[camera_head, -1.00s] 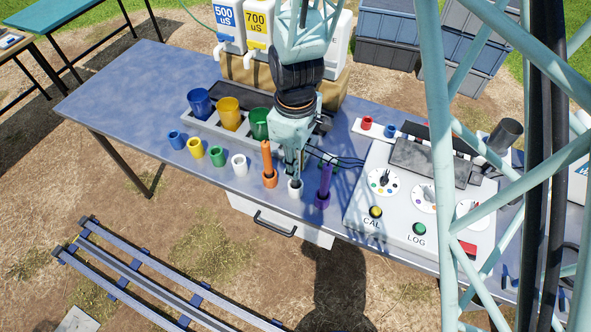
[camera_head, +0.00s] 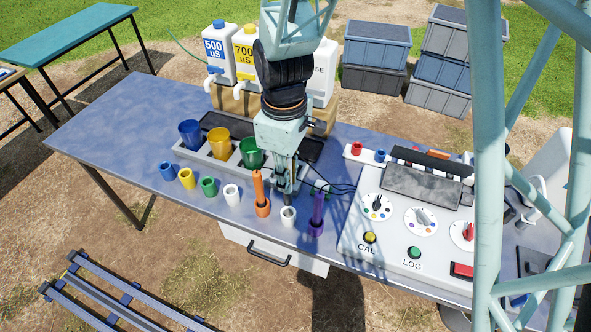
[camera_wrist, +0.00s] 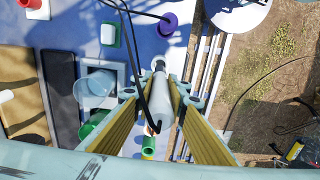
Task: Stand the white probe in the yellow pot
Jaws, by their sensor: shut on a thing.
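My gripper (camera_head: 287,190) is shut on the white probe, which shows between the yellow-padded fingers in the wrist view (camera_wrist: 165,100). In the head view the fingers mostly hide the probe. They are just above a small white holder (camera_head: 288,216) near the table's front edge. A large yellow pot (camera_head: 219,144) stands in the grey rack to the left, between a blue pot (camera_head: 190,135) and a green pot (camera_head: 251,153). A smaller yellow cup (camera_head: 187,178) stands in the front row.
An orange probe (camera_head: 258,188) stands in its holder just left of my gripper, a purple one (camera_head: 317,209) just right. Small blue, green and white cups line the front. The control box (camera_head: 400,220) fills the right. Labelled jugs (camera_head: 217,50) stand behind the rack.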

